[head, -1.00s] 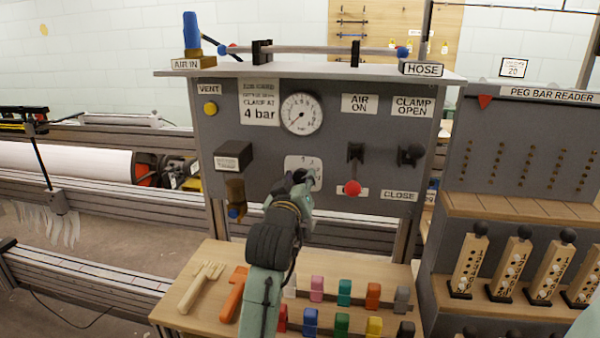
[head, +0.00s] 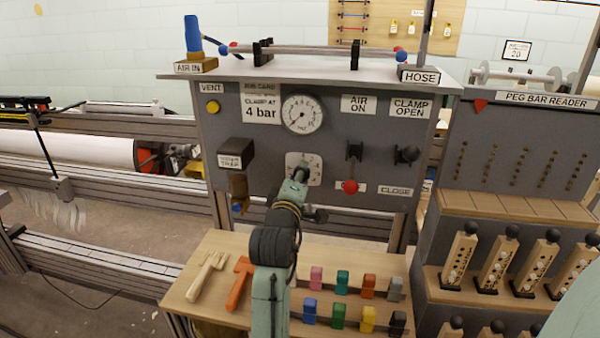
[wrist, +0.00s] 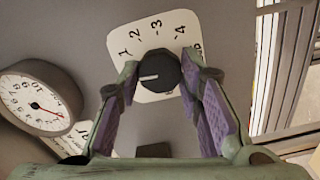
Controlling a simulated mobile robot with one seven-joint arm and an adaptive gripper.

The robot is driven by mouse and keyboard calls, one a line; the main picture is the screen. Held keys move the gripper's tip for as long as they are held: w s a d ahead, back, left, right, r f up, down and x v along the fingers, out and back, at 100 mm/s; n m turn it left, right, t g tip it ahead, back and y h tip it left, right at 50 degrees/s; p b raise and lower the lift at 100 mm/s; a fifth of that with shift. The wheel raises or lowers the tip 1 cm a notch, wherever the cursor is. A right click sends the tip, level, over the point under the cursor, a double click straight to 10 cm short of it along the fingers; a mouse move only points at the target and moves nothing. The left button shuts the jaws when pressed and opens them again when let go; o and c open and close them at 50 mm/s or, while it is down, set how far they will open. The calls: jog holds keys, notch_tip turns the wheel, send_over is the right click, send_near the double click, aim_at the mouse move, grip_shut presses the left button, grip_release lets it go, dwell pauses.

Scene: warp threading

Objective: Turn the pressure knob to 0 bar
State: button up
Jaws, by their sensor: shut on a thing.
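The pressure knob (wrist: 160,72) is dark and round, with a white pointer line, on a white scale plate (wrist: 150,27) showing 1 to 4. In the wrist view the line points left, past the 1, toward a part of the scale hidden by a finger. My gripper (wrist: 160,80) has one finger on each side of the knob and is shut on it. In the head view my gripper (head: 298,176) covers most of the knob, and the plate (head: 315,162) shows around it. The pressure gauge (head: 302,114) is above; it also shows in the wrist view (wrist: 38,100) with a red needle.
A red-tipped lever (head: 351,187) and a black clamp knob (head: 406,155) are right of my gripper. A dark box (head: 236,154) juts out on the left. The wooden shelf (head: 225,245) below holds a fork-shaped tool, an orange tool and several coloured blocks.

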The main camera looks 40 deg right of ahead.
jog(key=shift+n, duration=0.6)
jog(key=o, duration=1.2)
jog(key=shift+c, duration=0.2)
jog(key=v, duration=1.2)
jog(key=shift+w+a, duration=0.1)
